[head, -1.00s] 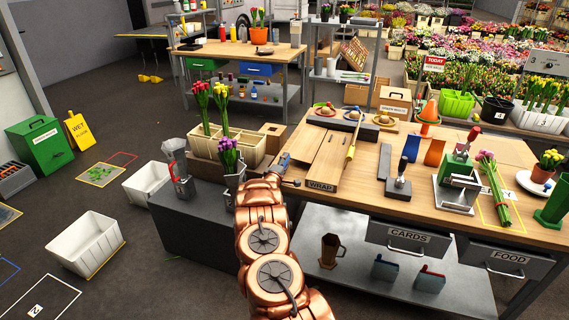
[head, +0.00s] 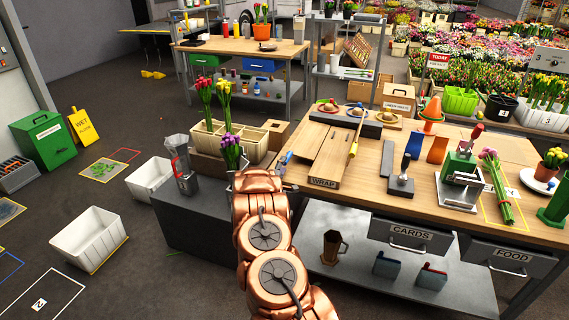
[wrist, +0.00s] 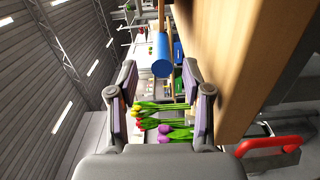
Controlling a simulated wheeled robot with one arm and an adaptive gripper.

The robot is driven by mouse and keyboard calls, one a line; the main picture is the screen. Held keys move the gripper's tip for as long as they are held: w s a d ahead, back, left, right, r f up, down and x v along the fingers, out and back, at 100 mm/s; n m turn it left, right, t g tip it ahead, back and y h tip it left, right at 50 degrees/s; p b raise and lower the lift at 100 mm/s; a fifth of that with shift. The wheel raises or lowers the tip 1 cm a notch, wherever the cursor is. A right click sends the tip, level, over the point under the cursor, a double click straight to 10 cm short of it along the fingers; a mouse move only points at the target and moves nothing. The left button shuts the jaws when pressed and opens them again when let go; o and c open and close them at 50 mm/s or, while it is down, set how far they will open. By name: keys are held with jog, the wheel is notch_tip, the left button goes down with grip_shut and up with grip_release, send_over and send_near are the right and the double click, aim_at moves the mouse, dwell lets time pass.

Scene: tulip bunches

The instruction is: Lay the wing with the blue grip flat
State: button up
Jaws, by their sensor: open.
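The wooden wrap stand (head: 322,182) is on the workbench, with boards side by side. The left board (head: 308,142) appears to be the wing with the blue grip (head: 287,157), which shows at its left edge; I cannot tell its exact tilt. In the wrist view the blue grip (wrist: 161,55) is a blue cylinder on a wooden rod, beyond my gripper's fingers. A large wooden face (wrist: 235,60) fills the right there. My gripper (wrist: 165,98) is open and empty, apart from the grip.
Purple tulips (head: 231,150) stand close to my arm, left of the stand. A yellow grip (head: 353,149) is on the stand's right side. A grey block tool (head: 401,184) and green device (head: 460,170) stand farther right. White crates (head: 89,238) are on the floor.

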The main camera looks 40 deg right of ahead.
jog(key=v, duration=0.6)
dwell(0.3)
